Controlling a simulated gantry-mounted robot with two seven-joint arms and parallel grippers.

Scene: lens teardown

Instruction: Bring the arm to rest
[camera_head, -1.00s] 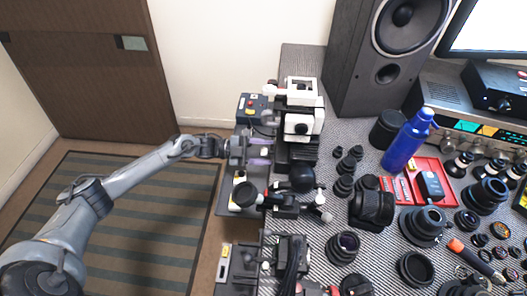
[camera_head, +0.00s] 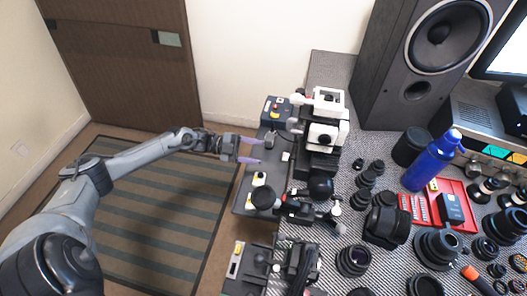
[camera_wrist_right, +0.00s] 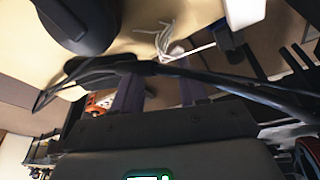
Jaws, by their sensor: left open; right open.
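In the head view my left arm (camera_head: 130,160) reaches in from the left, over the striped floor mat. Its gripper (camera_head: 256,150) is open, with two purple fingers apart and nothing between them. The fingertips are at the left edge of the bench, left of the white and black device (camera_head: 322,134). My right gripper (camera_wrist_right: 160,95) shows in the right wrist view, with its two fingers apart and no object seen held. The right arm is not in the head view.
The bench (camera_head: 330,66) holds a control box (camera_head: 277,109), several lenses, a blue bottle (camera_head: 432,160), a red tray (camera_head: 467,217) and a large speaker (camera_head: 430,60). The striped mat (camera_head: 160,220) left of the bench is clear. In the right wrist view, dark cables cross near the fingers.

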